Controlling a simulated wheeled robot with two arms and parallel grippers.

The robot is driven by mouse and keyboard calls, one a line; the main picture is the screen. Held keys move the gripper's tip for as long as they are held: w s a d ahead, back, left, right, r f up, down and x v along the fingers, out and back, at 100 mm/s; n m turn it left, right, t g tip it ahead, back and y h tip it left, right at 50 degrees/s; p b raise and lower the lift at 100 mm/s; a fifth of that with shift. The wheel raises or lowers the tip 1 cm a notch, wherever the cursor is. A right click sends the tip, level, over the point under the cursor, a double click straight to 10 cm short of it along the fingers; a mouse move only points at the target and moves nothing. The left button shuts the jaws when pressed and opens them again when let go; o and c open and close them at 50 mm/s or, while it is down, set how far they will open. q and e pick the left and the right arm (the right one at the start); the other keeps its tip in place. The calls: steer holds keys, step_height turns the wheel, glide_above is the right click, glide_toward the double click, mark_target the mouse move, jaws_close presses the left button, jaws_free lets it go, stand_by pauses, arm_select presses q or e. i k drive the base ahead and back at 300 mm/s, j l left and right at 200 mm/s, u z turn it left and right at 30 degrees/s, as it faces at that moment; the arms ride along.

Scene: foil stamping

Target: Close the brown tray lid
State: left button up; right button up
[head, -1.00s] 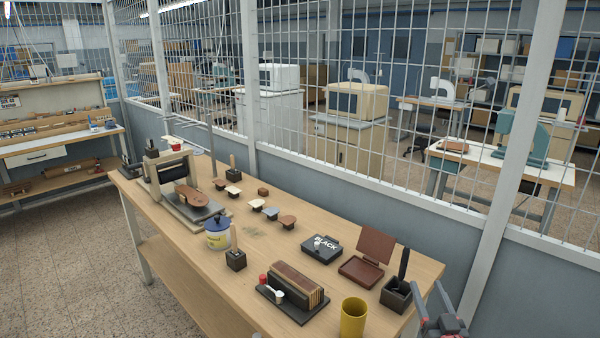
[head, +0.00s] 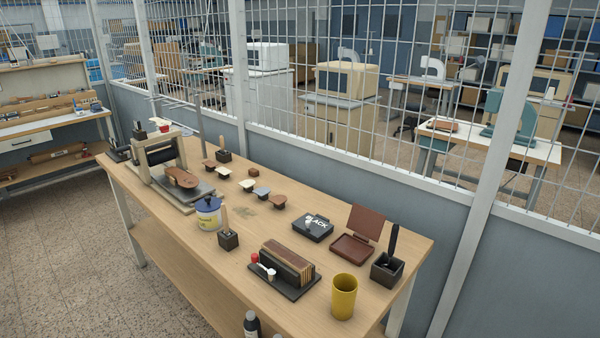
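The brown tray (head: 352,250) lies on the right part of the wooden table, toward the wire fence. Its lid (head: 365,222) stands open, tilted up from the tray's far edge. The inside of the tray faces up and looks empty. Neither of my grippers shows in the head view, so I cannot see whether they are open or shut.
A black box marked in white (head: 313,227) sits just left of the tray. A dark square holder (head: 387,268) with a black handle stands close on its right. A yellow cup (head: 343,297) and a block rack (head: 287,264) are in front.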

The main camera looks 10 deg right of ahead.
mark_target(366, 222)
steer(key=i+l, duration=0.2)
steer(key=i+l+u, duration=0.1)
steer(key=l, duration=0.35)
steer(key=i+l, duration=0.3)
